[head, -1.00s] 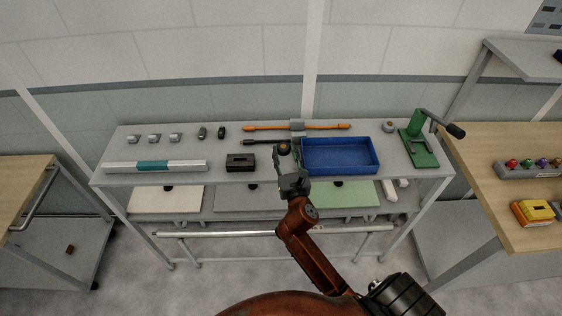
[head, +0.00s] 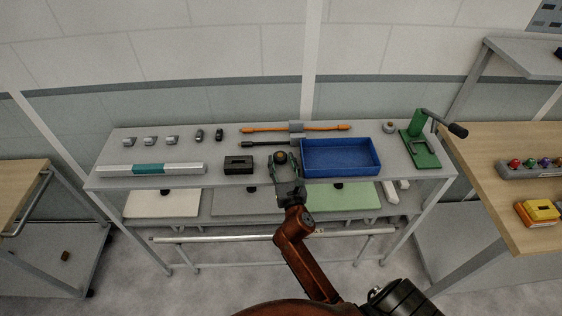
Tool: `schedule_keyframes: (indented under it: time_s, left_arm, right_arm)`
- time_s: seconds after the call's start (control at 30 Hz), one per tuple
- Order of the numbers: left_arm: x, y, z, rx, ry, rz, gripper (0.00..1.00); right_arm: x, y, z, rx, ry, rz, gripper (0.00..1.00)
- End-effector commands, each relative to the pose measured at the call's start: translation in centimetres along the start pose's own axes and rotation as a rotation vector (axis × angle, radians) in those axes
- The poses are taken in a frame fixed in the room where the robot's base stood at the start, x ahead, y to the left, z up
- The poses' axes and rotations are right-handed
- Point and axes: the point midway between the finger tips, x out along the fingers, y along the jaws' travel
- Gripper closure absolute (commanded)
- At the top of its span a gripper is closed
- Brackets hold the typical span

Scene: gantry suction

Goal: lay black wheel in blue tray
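The blue tray (head: 340,172) stands on the right half of the grey bench top and looks empty. My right gripper (head: 284,160) is over the bench just left of the tray, its fingers pointing away from me. A small dark round thing with a brownish middle (head: 281,157) shows at the fingertips. It may be the black wheel, but it is too small to be sure. I cannot tell whether the fingers touch it. No other black wheel is plain to see. My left gripper is out of view.
A black slotted block (head: 239,165) lies left of the gripper. A black rod (head: 262,143) and an orange-handled bar (head: 265,129) lie behind. A green crank device (head: 420,150) and a small grey round part (head: 389,127) are right of the tray.

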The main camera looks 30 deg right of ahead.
Motion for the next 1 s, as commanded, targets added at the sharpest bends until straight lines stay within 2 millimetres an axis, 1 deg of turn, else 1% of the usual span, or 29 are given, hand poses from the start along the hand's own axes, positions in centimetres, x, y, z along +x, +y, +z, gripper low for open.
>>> schedule_keyframes:
  time_s: [0.03,0.1,0.37,0.47,0.57,0.9,1.0]
  left_arm:
    - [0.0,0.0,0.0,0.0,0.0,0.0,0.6]
    - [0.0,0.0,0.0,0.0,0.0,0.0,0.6]
    - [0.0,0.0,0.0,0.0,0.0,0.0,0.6]
    - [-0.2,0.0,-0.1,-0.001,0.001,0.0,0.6]
    - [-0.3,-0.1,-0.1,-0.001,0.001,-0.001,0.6]
    - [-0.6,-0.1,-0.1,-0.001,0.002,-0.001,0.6]
    - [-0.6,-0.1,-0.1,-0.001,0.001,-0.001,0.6]
  right_arm:
    - [0.0,0.0,0.0,0.0,0.0,0.0,0.51]
    - [0.0,0.0,0.0,0.0,0.0,0.0,0.46]
    - [0.0,0.0,0.1,0.0,-0.001,0.0,0.46]
    - [-0.1,0.0,0.6,0.001,-0.002,0.0,0.46]
    - [-1.4,0.0,0.3,-0.001,0.002,0.0,0.46]
    - [-8.4,-0.1,0.2,0.001,0.003,-0.001,0.46]
    - [-10.0,0.0,0.2,0.001,0.002,0.0,0.46]
